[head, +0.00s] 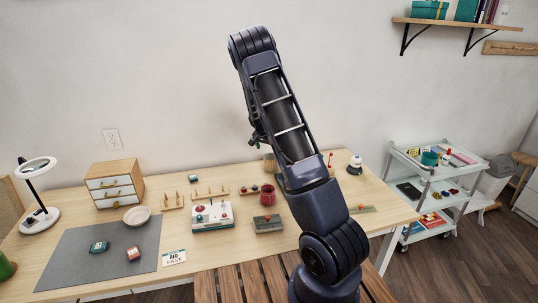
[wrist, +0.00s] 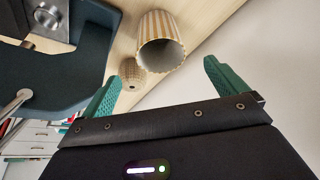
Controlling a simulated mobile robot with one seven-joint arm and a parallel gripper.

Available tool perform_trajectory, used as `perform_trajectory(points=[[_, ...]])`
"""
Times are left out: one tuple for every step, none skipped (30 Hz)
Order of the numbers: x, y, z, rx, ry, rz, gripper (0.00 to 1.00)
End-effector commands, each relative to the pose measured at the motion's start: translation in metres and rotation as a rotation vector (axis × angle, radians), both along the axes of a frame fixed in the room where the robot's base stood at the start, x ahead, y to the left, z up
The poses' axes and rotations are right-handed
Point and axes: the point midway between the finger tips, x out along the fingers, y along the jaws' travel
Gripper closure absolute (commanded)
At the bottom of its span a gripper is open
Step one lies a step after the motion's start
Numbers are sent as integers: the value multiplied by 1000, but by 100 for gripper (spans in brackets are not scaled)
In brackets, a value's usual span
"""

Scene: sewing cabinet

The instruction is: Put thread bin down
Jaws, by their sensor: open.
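A yellow-and-white striped bin (wrist: 161,38), which I take for the thread bin, stands on the wooden table in the wrist view. Its open mouth faces the camera and its grey inside looks empty. My gripper (wrist: 163,68) is open, with its green fingers apart and the bin ahead, between their lines. The fingers show no contact with it. In the head view a tan container (head: 269,163), probably this bin, is partly hidden behind my arm. My gripper is hard to make out there.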

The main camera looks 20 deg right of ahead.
Motion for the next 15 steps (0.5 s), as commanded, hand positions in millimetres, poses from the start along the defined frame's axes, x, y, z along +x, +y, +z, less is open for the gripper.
perform_trajectory(points=[[-2,1,5,-1,-1,0,3],[-2,2,8,-1,-1,0,3],[-3,2,10,0,-2,-1,3],[-4,3,12,0,-1,-1,3],[-4,3,14,1,-1,-1,3],[-5,4,16,1,0,0,3],[-6,4,18,3,0,1,3],[-8,4,20,5,1,2,3],[-10,4,25,9,1,4,3],[-13,4,30,14,2,6,3],[-16,4,35,19,2,10,3],[-21,4,43,27,4,18,3],[-26,4,50,34,5,24,3],[-31,4,59,42,6,30,3],[-39,4,69,52,10,41,3]])
